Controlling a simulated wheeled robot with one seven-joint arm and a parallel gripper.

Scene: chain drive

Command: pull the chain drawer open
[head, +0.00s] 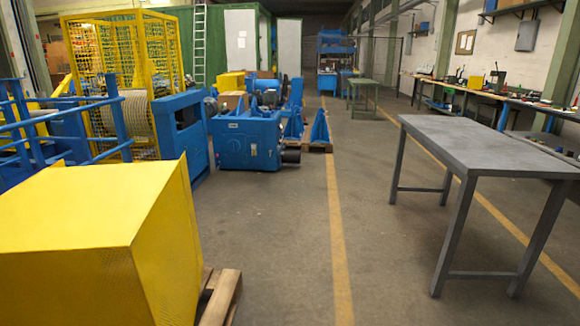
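I see no chain drawer that I can pick out in the head view. My gripper and arm are not in view. A grey metal table (480,145) stands at the right with a bare top, and no drawer shows on it. Long workbenches (462,88) run along the right wall with tools and small items on them. They are too far and small to tell whether any has a drawer.
A large yellow box (90,220) fills the near left, with a wooden pallet (222,298) at its foot. Blue machinery (248,140) and a yellow mesh cage (105,60) stand behind it. The floor (290,230) between box and table is clear.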

